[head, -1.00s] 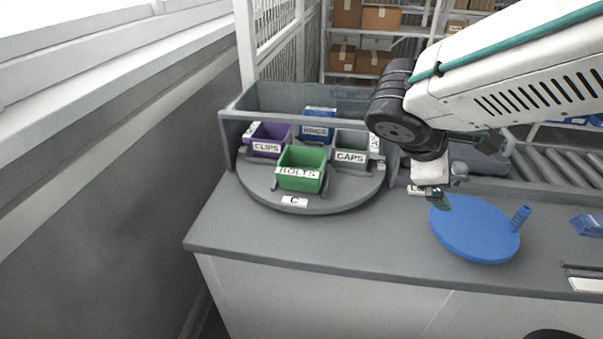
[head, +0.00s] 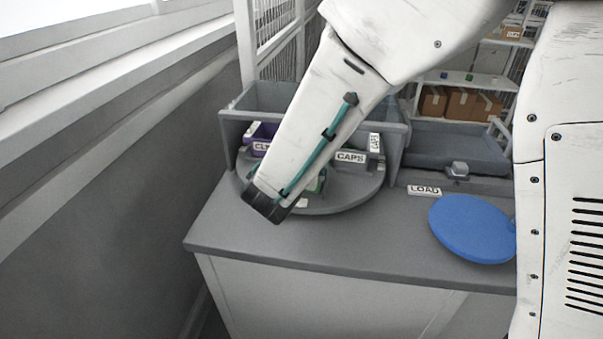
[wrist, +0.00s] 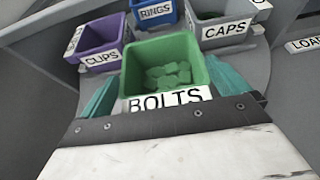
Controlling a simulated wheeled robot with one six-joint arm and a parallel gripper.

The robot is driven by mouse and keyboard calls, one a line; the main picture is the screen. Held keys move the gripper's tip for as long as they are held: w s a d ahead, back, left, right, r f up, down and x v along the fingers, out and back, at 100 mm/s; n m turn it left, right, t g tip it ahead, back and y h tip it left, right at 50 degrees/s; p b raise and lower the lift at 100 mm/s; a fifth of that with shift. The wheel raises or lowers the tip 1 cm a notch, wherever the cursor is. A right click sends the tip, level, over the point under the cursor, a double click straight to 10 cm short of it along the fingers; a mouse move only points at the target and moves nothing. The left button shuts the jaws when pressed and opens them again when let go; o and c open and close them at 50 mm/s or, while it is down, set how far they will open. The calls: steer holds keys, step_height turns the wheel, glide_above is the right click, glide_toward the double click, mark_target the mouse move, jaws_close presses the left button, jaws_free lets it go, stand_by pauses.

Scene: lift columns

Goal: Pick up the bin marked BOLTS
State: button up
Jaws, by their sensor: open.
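The green BOLTS bin (wrist: 152,58) shows in the wrist view with its label facing me and several green pieces inside. My gripper (wrist: 165,88) is open, with one teal finger on the bin's left side and one on its right. I cannot tell whether the fingers touch its walls. In the head view my arm covers most of the bin and gripper. The bin stands on the round grey turntable (head: 352,196).
The purple CLIPS bin (wrist: 100,43), blue RINGS bin (wrist: 156,12) and grey CAPS bin (wrist: 222,30) stand close behind the BOLTS bin. A grey walled surround (head: 395,140) encloses the back. A blue disc (head: 470,230) lies right, near the LOAD label (head: 424,190).

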steer(key=x, duration=0.3)
steer(key=shift+w+f, duration=0.1)
steer(key=shift+f, duration=0.1)
steer(key=c, duration=0.7)
